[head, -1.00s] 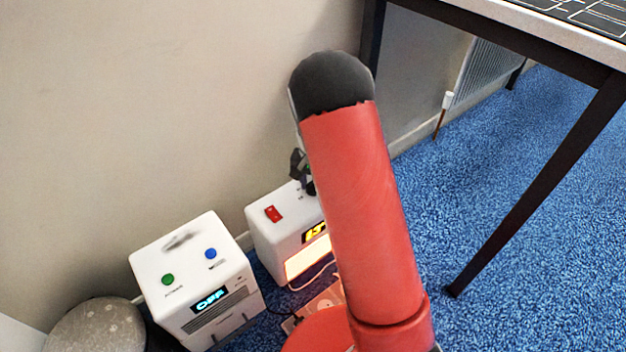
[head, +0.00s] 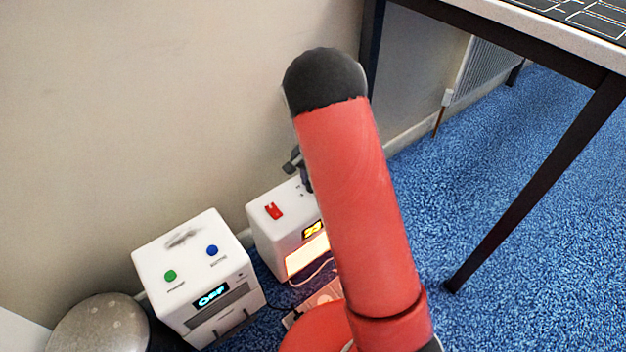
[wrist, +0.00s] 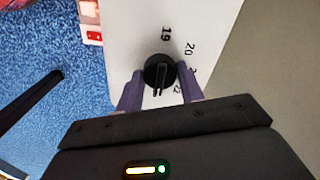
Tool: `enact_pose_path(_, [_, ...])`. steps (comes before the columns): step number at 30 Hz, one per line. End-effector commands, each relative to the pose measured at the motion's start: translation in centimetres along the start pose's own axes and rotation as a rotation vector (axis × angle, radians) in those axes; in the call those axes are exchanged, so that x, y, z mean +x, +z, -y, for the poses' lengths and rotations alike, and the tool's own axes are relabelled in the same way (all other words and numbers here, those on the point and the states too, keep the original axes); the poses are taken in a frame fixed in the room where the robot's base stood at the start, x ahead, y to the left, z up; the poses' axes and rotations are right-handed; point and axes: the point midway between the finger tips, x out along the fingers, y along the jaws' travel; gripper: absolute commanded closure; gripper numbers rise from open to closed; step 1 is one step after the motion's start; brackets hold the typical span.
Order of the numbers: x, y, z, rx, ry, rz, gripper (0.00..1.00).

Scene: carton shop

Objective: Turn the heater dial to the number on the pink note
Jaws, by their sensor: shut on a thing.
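The heater (head: 283,232) is a white box with a glowing front and a yellow display (head: 312,229) that seems to read 23, though it is small and partly cut off by my arm. Its black dial (wrist: 160,70) shows in the wrist view on the white top, with printed numbers such as 19 and 20 around it. My gripper (wrist: 158,88) is shut on the dial, one purple finger on each side. In the head view my red arm hides the dial and most of the gripper. I cannot make out a pink note.
A red switch (head: 273,211) is on the heater's top. A second white box (head: 190,262), with green and blue buttons and a display like OFF, stands left of it. A grey round stool (head: 100,325) is at lower left. A wall is behind; a table leg (head: 540,180) stands right.

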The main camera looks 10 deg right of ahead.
Motion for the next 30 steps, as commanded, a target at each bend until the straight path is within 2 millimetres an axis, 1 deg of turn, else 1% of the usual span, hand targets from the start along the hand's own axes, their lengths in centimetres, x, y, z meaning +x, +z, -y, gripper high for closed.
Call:
enact_pose_path(1, [-0.1, 0.0, 0.1, 0.001, -0.002, -0.001, 0.61])
enact_pose_path(6, [-0.1, 0.0, 0.0, 0.001, -0.001, -0.001, 0.41])
enact_pose_path(13, [0.0, 0.0, 0.0, 0.000, -0.001, 0.000, 0.41])
enact_pose_path(16, [-0.5, 0.0, 0.1, -0.001, -0.002, -0.001, 0.41])
enact_pose_path(20, [-2.4, -0.1, 0.1, -0.001, -0.004, -0.002, 0.41])
enact_pose_path(25, [-5.4, 0.0, 0.1, -0.001, -0.003, -0.003, 0.41])
enact_pose_path(30, [-7.3, 0.0, 0.1, 0.000, -0.002, -0.001, 0.41])
